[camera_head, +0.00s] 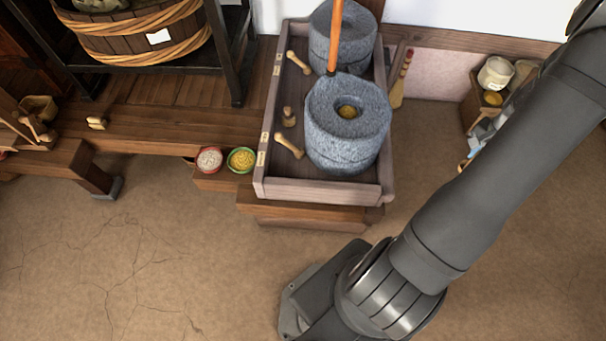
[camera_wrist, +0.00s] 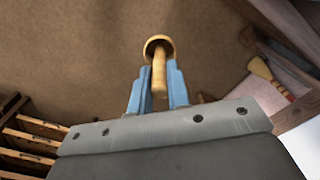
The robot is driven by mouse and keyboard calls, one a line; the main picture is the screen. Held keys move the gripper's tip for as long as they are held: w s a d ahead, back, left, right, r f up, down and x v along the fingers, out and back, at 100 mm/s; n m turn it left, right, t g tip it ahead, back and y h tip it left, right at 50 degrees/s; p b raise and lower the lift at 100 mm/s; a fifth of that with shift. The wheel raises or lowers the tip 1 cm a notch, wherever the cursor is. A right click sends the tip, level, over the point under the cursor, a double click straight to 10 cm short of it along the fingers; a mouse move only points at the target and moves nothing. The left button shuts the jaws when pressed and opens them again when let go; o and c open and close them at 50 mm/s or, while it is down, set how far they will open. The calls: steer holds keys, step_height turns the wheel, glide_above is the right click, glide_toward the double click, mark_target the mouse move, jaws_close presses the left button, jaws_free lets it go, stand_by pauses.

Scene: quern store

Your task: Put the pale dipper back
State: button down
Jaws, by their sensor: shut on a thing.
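My gripper (camera_wrist: 158,88) is shut on the pale dipper (camera_wrist: 158,70). In the wrist view the dipper's pale handle runs between the two blue fingers and its round cup end points away from the gripper over bare floor. In the head view the gripper (camera_head: 476,146) is at the right, partly hidden by my arm, and a small tip of the dipper (camera_head: 463,166) shows below it. It is held clear of the tray. What the cup holds cannot be told.
A wooden tray (camera_head: 318,191) holds two stone querns (camera_head: 347,145) and bone-shaped wooden pieces. A brush (camera_head: 402,80) leans beside it. Bowls of grain (camera_head: 241,160) stand left of it. A crate (camera_head: 467,107) with a white pot is at the right. A bench (camera_head: 40,158) is far left. Floor in front is clear.

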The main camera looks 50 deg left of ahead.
steer(key=s+a+r+m, duration=0.1)
steer(key=s+a, duration=0.1)
steer(key=a, duration=1.2)
steer(key=s+a+r+m, duration=0.2)
steer(key=a, duration=1.3)
steer(key=s+a, duration=1.8)
steer(key=a, duration=0.2)
steer(key=s+a+f+n, duration=0.2)
steer(key=s+f+n, duration=0.3)
steer(key=s, duration=0.4)
steer(key=s+a+f+n, duration=0.35)
steer(key=s+f, duration=0.25)
steer(key=s, duration=0.3)
steer(key=s+d+f+n, duration=0.5)
steer(key=s+f+n, duration=0.4)
steer(key=s+f, duration=0.15)
steer(key=shift+n, duration=0.25)
steer(key=shift+w+f, duration=0.1)
steer(key=shift+f, duration=5.3)
